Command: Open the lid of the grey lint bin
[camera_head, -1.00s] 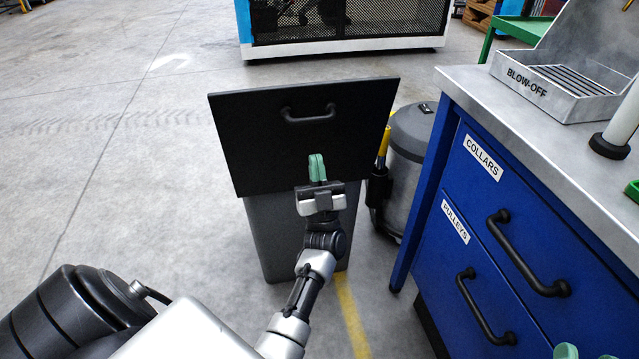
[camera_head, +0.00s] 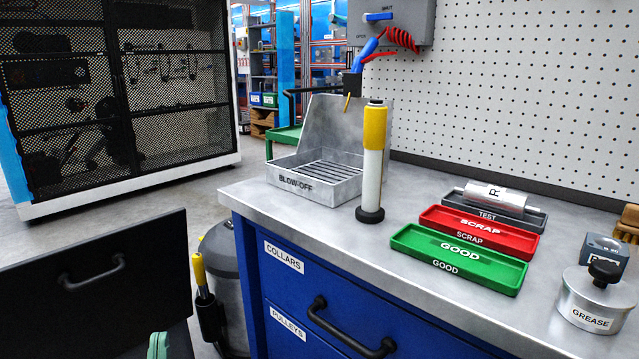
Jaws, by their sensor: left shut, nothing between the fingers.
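The lid of the lint bin is a dark flat panel (camera_head: 140,275) at the lower left, with a black bar handle (camera_head: 91,272) on the face towards me. The panel looks steeply upright. The bin's grey body and its opening are out of view. My left gripper (camera_head: 158,345) shows only as pale green fingertips at the bottom edge, in front of the panel's lower right part. It is shut and holds nothing. Whether it touches the panel cannot be told. My right gripper is not in view.
A blue drawer bench (camera_head: 250,325) with a metal top stands to the right. A grey canister (camera_head: 225,260) with a yellow-handled tool (camera_head: 199,270) fills the gap between bin and bench. A mesh-fronted cabinet (camera_head: 120,90) stands behind. Clear floor lies between cabinet and bin.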

